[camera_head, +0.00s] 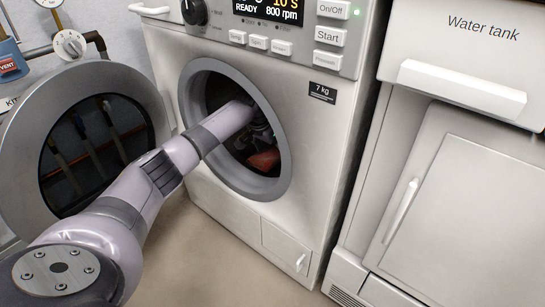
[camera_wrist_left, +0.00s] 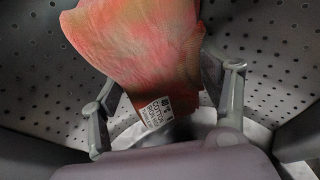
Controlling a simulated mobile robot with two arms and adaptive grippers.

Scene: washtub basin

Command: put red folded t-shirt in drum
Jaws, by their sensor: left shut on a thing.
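The red t-shirt (camera_wrist_left: 140,45) is in the left wrist view, gripped between the fingers of my left gripper (camera_wrist_left: 168,108), with a white care label (camera_wrist_left: 158,112) on it. The perforated drum wall (camera_wrist_left: 270,65) surrounds it. In the head view my left arm reaches through the round opening of the washing machine into the drum (camera_head: 222,90). A small part of the red t-shirt (camera_head: 264,160) shows inside, low and to the right. My left gripper (camera_head: 262,138) is partly hidden in the dark there. My right gripper is not in view.
The round machine door (camera_head: 20,170) stands wide open on the left. A water tank cabinet (camera_head: 465,180) stands on the right. Floor (camera_head: 205,250) shows in front of the machine.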

